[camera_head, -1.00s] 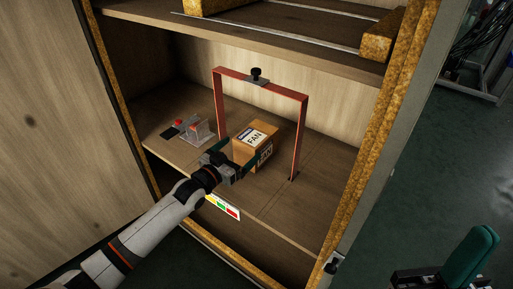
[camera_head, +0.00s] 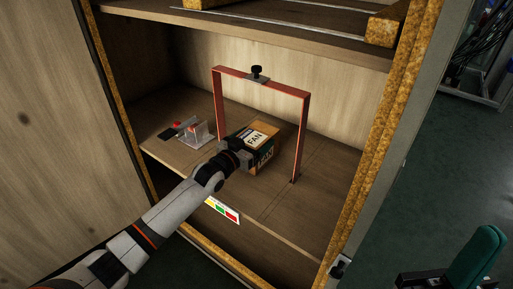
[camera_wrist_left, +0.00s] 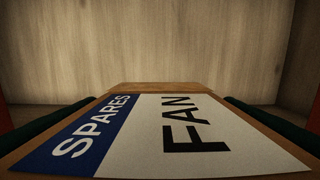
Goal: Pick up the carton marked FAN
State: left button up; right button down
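The carton marked FAN (camera_head: 263,146) is a brown box with a white and blue label, sitting on the cabinet shelf within a red arch. In the left wrist view the carton's top (camera_wrist_left: 190,135) fills the lower middle, reading SPARES and FAN. My left gripper (camera_head: 254,148) is at the carton, its dark green fingers along both sides of it. No clear gap shows, but I cannot tell whether they press on it. My right gripper (camera_head: 474,262) is partly in view at the lower right, away from the carton; its opening is unclear.
The red arch (camera_head: 302,140) with a black knob stands over the carton. An upper shelf (camera_head: 300,45) is above; the cabinet's side edge (camera_head: 385,150) stands at the right.

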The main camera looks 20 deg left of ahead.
pick_arm(q)
jog(key=c, duration=0.9)
jog(key=shift+r, duration=0.15)
jog(key=shift+c, duration=1.1)
